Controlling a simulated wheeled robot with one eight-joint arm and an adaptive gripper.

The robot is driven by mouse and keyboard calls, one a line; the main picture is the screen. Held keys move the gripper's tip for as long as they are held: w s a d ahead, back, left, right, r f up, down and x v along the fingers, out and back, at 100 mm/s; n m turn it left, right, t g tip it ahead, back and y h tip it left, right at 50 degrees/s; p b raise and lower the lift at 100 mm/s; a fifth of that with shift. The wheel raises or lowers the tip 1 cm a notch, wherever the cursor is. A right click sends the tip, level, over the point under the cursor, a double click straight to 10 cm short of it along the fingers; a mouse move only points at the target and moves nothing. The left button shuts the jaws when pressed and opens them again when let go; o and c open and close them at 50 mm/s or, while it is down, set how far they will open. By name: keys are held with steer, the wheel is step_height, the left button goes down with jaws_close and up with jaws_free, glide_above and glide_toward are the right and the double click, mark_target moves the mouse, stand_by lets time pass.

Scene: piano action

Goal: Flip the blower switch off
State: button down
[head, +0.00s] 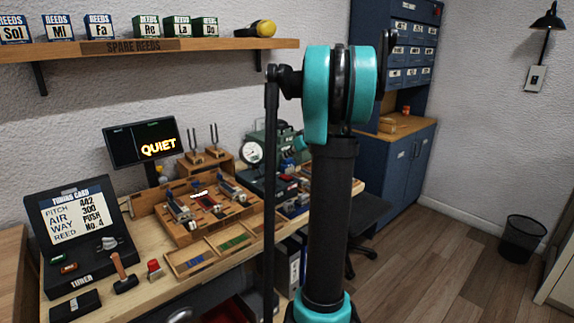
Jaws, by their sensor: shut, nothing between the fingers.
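A dark green machine with a round white gauge (251,152) stands at the back right of the workbench, partly behind my arm; it may be the blower. I cannot make out a switch on it at this size. My teal and black arm stands upright in the middle of the head view and covers the bench's right part. My gripper is not in view. A pale plate with a small switch (536,79) is on the right wall below a black lamp; I cannot read any label on it.
The workbench (145,262) holds a tuning card case (70,225), a lit QUIET display (142,141), a wooden tray (215,246) and small tools. A shelf (150,47) of reed boxes hangs above. A blue cabinet (398,172) stands behind. A bin (522,240) stands on open floor at right.

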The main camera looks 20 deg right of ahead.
steer(key=v, duration=0.3)
steer(key=r+v, duration=0.1)
steer(key=v, duration=0.1)
steer(key=shift+w+r, duration=0.15)
steer(key=shift+r, duration=0.05)
